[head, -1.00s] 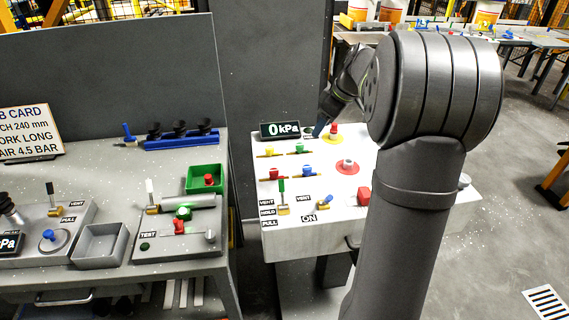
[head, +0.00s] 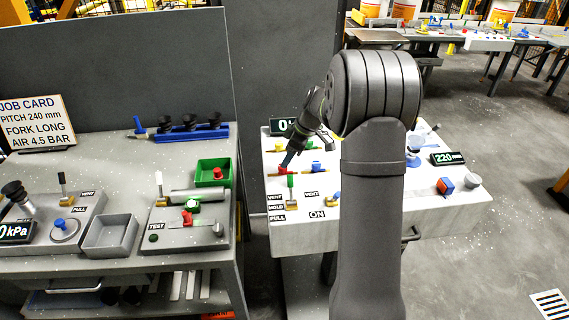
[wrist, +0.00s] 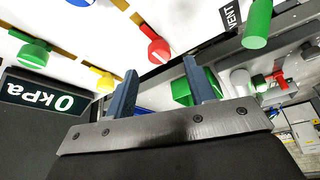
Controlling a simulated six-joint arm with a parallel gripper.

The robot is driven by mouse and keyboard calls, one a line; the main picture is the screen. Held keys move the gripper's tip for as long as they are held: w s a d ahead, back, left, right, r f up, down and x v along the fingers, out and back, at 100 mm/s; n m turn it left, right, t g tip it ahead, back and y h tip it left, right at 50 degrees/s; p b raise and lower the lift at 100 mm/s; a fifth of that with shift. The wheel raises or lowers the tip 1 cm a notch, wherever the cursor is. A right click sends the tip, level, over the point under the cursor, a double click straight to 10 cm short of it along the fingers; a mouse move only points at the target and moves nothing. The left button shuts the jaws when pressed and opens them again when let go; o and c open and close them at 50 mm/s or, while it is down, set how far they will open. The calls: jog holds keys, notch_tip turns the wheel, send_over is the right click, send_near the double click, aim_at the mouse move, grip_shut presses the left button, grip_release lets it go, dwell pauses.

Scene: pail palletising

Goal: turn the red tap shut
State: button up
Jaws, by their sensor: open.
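The red tap (head: 283,171) sits on a brass pipe at the left of the white panel. In the wrist view the red tap (wrist: 155,46) shows just past my fingertips, between them in the picture. My gripper (head: 289,158) is above the red tap in the head view, with its blue-grey fingers pointing down at it. In the wrist view my gripper (wrist: 160,68) is open, with nothing between its fingers. I cannot tell the exact height gap; no contact shows.
A green tap (wrist: 35,53) and a yellow tap (wrist: 105,81) are nearby. A blue tap (head: 316,167) is to the right. A green-handled lever (head: 291,187) stands just in front. A kPa display (wrist: 42,98) is at the panel's back edge.

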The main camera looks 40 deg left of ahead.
jog(key=shift+x, duration=2.15)
jog(key=shift+c, duration=0.4)
jog(key=c, duration=0.9)
